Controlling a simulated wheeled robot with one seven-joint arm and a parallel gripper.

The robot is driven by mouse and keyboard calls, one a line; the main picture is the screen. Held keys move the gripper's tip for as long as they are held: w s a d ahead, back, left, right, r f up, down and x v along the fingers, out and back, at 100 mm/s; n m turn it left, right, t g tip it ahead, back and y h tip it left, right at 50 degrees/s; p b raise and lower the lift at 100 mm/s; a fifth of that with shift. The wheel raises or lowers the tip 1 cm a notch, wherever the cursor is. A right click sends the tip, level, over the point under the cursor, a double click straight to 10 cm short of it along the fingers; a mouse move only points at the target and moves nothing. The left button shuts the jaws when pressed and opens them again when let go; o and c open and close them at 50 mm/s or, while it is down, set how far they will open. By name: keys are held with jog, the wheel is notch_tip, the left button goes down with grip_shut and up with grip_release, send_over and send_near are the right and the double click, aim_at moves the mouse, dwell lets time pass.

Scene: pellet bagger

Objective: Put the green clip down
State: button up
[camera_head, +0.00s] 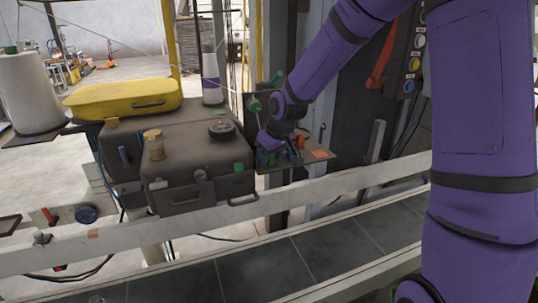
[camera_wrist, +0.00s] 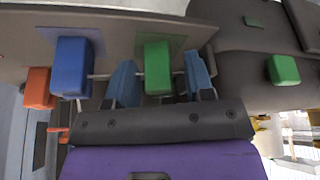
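The green clip (camera_wrist: 158,68) is a small upright block on a shelf (camera_wrist: 112,22), over a see-through green patch. In the wrist view my gripper (camera_wrist: 160,82) is open, with one blue finger on each side of the clip and a visible gap on both sides. In the head view my gripper (camera_head: 268,148) is low over the small dark shelf (camera_head: 308,163) beside the machine, and the clip there is mostly hidden and too small to make out surely.
A blue block (camera_wrist: 72,68) and an orange-red block (camera_wrist: 38,88) stand left of the clip in the wrist view. Another green block (camera_wrist: 283,69) is at the right on the dark machine (camera_head: 200,165). A pale rail (camera_head: 330,187) runs in front of the shelf.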

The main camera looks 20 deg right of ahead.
jog(key=shift+r, duration=0.1)
jog(key=v, duration=1.2)
jog(key=s+d+r+m, duration=0.1)
jog(key=s+r, duration=0.1)
jog(key=s, duration=0.7)
jog(key=s+d+r+m+h, duration=0.1)
jog(key=s+r+m, duration=0.1)
jog(key=s, duration=0.8)
jog(key=s+d+r+m+t, duration=0.1)
jog(key=s+r, duration=0.3)
jog(key=s, duration=0.5)
jog(key=shift+s+d+h, duration=0.35)
jog(key=shift+h, duration=0.05)
